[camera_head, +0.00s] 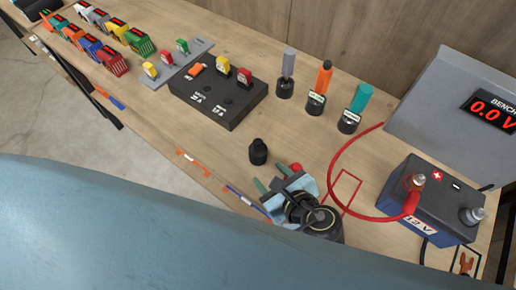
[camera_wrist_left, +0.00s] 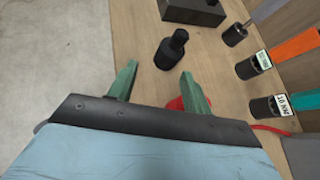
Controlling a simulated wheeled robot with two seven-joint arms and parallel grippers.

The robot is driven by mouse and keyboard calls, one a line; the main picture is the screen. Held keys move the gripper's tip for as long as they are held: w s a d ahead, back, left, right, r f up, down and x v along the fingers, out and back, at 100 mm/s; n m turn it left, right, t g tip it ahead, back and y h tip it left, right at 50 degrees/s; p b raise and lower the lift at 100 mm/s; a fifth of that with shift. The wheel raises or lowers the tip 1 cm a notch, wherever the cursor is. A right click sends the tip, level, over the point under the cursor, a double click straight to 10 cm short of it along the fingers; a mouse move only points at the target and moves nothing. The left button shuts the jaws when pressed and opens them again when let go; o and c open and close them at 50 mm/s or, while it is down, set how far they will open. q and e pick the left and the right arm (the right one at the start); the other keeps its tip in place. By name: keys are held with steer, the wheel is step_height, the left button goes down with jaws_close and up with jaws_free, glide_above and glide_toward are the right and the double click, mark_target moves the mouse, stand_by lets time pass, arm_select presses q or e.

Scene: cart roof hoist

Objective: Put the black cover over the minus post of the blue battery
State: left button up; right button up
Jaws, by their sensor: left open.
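The black cover (camera_head: 258,152) stands upright on the bench, a small stepped cap; the left wrist view shows it (camera_wrist_left: 172,50) just beyond the fingertips. My left gripper (camera_head: 272,178) is open, its green fingers (camera_wrist_left: 160,72) apart and empty, pointing toward the cover without touching it. The blue battery (camera_head: 398,213) stands at the right with a black top. Its minus post (camera_head: 472,215) is bare, a grey metal stud at the right corner. The plus post (camera_head: 417,181) has a red lead beside it. My right gripper is not in view.
A red object (camera_head: 296,168) sits close by the left gripper, partly hidden. The red lead (camera_head: 335,165) arcs over the bench to the battery. The bench meter (camera_head: 455,105), several screwdriver-like tools (camera_head: 287,75) and a dark block (camera_head: 225,101) stand behind. Bench between cover and tools is clear.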

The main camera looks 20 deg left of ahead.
mark_target(260, 147)
arm_select(q)
steer(key=w+a, duration=0.1)
steer(key=w, duration=0.1)
steer(key=w+m+t, duration=0.1)
steer(key=w+a+m, duration=0.1)
steer(key=w, duration=0.1)
steer(key=shift+w+a+f+t+y, duration=0.25)
steer(key=shift+w+a+t+y, duration=0.1)
steer(key=shift+t+y, duration=0.05)
steer(key=shift+f+x, duration=0.1)
steer(key=shift+x, duration=1.45)
steer(key=shift+f+x, duration=0.15)
steer(key=shift+x, duration=1.4)
steer(key=shift+s+d, duration=0.1)
steer(key=c, duration=1)
